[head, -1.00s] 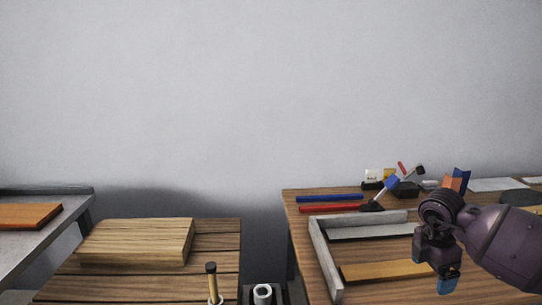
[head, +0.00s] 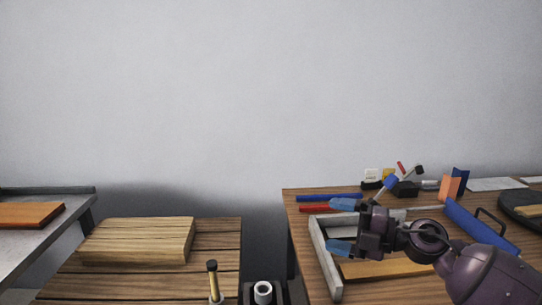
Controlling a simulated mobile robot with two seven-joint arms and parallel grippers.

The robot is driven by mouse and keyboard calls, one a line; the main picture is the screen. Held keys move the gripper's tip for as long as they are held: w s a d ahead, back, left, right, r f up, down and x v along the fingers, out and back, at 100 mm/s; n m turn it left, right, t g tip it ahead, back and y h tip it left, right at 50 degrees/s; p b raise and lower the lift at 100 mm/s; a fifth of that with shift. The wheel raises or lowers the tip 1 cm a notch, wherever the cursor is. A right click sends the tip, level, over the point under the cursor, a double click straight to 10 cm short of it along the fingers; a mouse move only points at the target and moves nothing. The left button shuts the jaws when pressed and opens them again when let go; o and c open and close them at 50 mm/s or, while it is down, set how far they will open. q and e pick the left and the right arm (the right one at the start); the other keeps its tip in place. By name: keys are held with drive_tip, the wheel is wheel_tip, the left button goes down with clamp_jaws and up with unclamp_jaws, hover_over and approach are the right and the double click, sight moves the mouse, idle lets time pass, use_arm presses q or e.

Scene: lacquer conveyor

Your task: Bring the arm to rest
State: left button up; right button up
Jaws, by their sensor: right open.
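My right gripper (head: 342,226) is over the left part of the wooden desk at the right, in front of a grey frame-like tray (head: 322,262). Its two blue fingertips point left and are spread apart, with nothing visible between them. My right arm comes in from the lower right and hides part of the tray and of the yellow-brown board (head: 385,269) in it. My left gripper is not in view.
Blue and red bars (head: 318,198) lie behind the tray. A blue object with a dark handle (head: 480,226) lies right of my arm. Small items crowd the desk's back. A slatted table (head: 215,240) holds a wooden block (head: 140,240). An orange board (head: 28,214) lies far left.

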drive_tip(key=s+d+f+m+t+h, duration=0.4)
drive_tip(key=d+f+m+t+h, duration=0.15)
drive_tip(key=f+m, duration=0.4)
drive_tip(key=s+d+f+m+t+h, duration=0.4)
drive_tip(key=f+m+h, duration=0.35)
drive_tip(key=m, duration=0.35)
drive_tip(key=s+d+f+m+g+h, duration=0.1)
drive_tip(key=s+f+m, duration=0.3)
drive_tip(key=s+f, duration=0.4)
drive_tip(key=s+d+f+m+g+h+p, duration=0.1)
drive_tip(key=s+d+f+m+g+h, duration=0.1)
drive_tip(key=s+f, duration=0.6)
drive_tip(key=s+d+m+g, duration=0.1)
drive_tip(key=s+m+g, duration=0.1)
drive_tip(key=s, duration=0.5)
drive_tip(key=shift+s+f+g, duration=0.3)
drive_tip(key=shift+g, duration=0.05)
